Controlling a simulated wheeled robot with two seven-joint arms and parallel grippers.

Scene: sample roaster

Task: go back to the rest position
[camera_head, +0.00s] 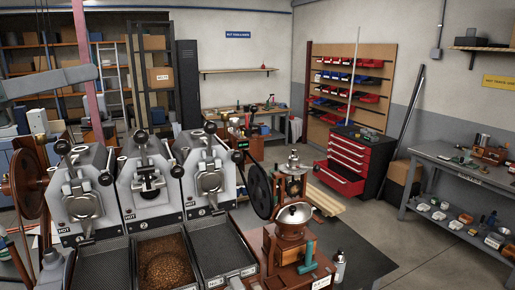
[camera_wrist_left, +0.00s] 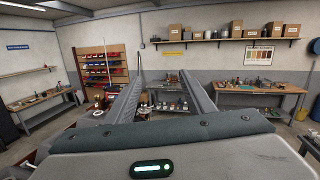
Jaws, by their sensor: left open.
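My left gripper (camera_wrist_left: 162,78) shows in the left wrist view with its two long grey fingers spread apart. It is open, and nothing is between the fingers. They point out over the room, with wall shelves and workbenches far behind them. In the head view a grey part of my left arm (camera_head: 48,82) comes in from the left edge, raised above the left end of the roaster. It looks clear of the machine. My right gripper is in neither view.
The sample roaster (camera_head: 142,205) has three numbered units. Beans fill the middle front tray (camera_head: 166,262); the left tray (camera_head: 101,268) looks empty. A copper-coloured grinder (camera_head: 292,235) stands to the right. Beyond are a red drawer cabinet (camera_head: 345,160) and a grey bench (camera_head: 465,175); open floor lies between.

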